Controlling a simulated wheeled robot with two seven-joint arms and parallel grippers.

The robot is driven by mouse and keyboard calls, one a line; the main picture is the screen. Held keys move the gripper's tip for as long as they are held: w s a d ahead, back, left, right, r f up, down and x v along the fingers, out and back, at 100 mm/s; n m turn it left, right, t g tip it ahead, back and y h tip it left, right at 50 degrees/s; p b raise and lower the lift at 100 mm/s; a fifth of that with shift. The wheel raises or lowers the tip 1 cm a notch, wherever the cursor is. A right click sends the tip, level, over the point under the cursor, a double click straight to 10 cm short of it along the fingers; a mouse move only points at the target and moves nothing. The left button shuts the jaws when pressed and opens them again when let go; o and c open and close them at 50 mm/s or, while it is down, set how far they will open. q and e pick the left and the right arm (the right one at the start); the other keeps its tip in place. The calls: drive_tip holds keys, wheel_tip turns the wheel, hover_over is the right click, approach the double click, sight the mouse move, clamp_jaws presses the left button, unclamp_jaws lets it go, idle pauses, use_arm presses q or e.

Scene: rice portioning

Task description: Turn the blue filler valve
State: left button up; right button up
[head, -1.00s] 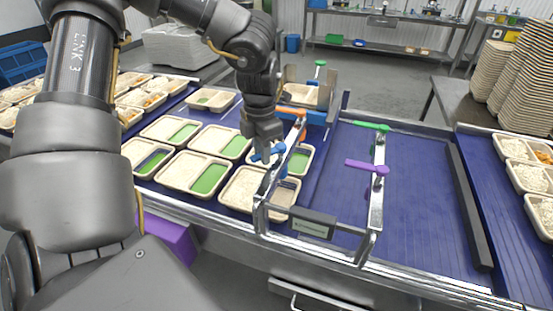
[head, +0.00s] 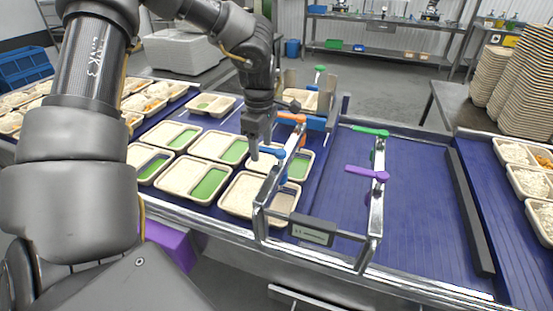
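The blue filler valve (head: 271,151) is a short blue handle on the left rail of the metal filler frame (head: 323,232). It points left from the rail, over the trays. My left gripper (head: 254,153) points down at the handle's left end, very close to it. Whether it touches is too small to tell. Its fingers look close together, but I cannot make out whether they are shut. My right gripper is not in view.
An orange handle (head: 291,117) sits behind the blue one. Green (head: 370,130) and purple (head: 366,172) handles sit on the right rail. Trays with white and green compartments, such as this one (head: 193,177), crowd the left belt. The right belt (head: 425,205) is clear.

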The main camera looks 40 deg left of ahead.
use_arm(q)
drive_tip(key=o, duration=0.7)
drive_tip(key=shift+s, duration=0.1)
drive_tip(key=shift+r+p, duration=0.3)
drive_tip(key=shift+r, duration=0.1)
wheel_tip(320, 180, up, 7)
drive_tip(key=p, duration=0.5)
drive_tip(key=shift+r, duration=0.15)
